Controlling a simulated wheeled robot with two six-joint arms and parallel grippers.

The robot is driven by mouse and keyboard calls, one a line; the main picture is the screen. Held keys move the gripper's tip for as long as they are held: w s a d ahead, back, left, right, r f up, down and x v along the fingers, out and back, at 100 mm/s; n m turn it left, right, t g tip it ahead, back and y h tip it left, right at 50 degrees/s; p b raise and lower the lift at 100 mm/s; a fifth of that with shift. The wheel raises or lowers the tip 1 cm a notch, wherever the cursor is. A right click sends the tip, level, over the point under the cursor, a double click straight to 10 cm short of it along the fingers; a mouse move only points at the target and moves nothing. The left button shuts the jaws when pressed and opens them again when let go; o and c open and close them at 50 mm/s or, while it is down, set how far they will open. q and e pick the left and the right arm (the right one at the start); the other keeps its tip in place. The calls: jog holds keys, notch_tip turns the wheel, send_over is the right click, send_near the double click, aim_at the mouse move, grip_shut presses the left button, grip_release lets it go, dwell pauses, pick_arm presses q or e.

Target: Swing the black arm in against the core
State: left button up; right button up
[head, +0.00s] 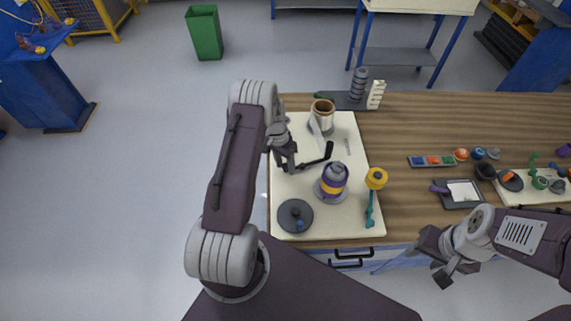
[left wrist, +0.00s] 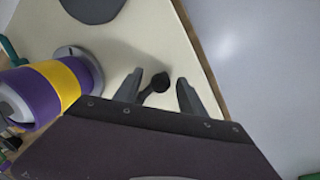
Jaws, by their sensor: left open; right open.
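The black arm (head: 316,161) is a thin bar low over the cream board, with its raised end toward the core. The core (head: 333,179) is a purple roller with a yellow band, upright on a grey flanged base to the right; it also shows in the left wrist view (left wrist: 52,92). My left gripper (head: 288,166) is open at the bar's left end. In the left wrist view, the arm's black knob (left wrist: 158,82) shows between the open fingers, with no grip on it. My right gripper (head: 447,270) is open and empty, off the table's front edge.
A grey tray (head: 444,203) and small parts lie on the wooden table to the right. Bare wood lies between them.

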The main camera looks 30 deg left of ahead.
pick_arm(q)
jog(key=shift+d+f, duration=0.15)
jog(key=shift+f, duration=0.25)
jog(key=shift+w, duration=0.1)
jog(key=shift+c, duration=0.3)
grip_shut()
dwell(0.8)
